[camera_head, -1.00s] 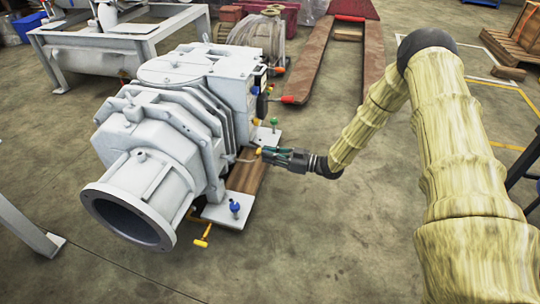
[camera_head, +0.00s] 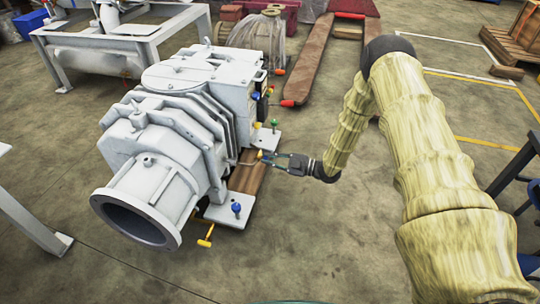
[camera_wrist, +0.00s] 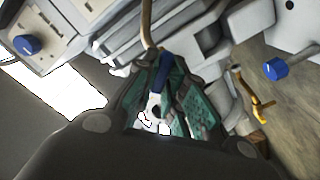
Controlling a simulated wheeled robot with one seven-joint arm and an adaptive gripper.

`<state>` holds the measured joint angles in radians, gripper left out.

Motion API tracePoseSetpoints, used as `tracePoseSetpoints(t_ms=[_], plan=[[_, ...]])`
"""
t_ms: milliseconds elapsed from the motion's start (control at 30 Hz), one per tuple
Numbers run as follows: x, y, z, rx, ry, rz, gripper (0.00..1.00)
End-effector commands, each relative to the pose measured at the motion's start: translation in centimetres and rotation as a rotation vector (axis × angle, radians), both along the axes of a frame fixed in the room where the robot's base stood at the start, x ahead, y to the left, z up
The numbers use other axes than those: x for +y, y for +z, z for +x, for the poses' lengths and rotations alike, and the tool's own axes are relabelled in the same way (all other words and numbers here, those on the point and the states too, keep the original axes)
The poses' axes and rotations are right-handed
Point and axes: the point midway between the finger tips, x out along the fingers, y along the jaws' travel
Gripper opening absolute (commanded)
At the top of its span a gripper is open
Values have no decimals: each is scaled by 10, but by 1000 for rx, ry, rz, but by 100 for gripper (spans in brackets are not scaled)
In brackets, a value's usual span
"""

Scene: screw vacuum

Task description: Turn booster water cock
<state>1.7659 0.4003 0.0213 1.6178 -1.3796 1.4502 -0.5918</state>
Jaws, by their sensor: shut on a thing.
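The pale grey vacuum pump (camera_head: 165,135) stands on the floor at the left in the head view. A thin pipe runs out from its side to a small cock. In the wrist view this cock has a blue handle (camera_wrist: 163,72) and sits at the end of a tan pipe (camera_wrist: 147,28). My gripper (camera_head: 271,158) reaches it from the right. Its green-padded fingers (camera_wrist: 166,95) are shut on the cock, one on each side, and hide part of it. In the head view the cock is too small to make out clearly.
A yellow valve (camera_head: 206,236) and a blue knob (camera_head: 237,208) sit low beside the pump's front plate. A green knob (camera_head: 274,122) stands farther back. A red-brown pallet truck (camera_head: 307,62) lies behind. The floor right of the pump is open.

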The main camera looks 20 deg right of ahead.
Motion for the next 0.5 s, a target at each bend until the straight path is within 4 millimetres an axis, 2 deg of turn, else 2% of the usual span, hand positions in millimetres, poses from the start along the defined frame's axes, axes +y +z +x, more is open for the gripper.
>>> tracePoseSetpoints(t_ms=[500], plan=[[1,0,-2,-392,2,-267,0]])
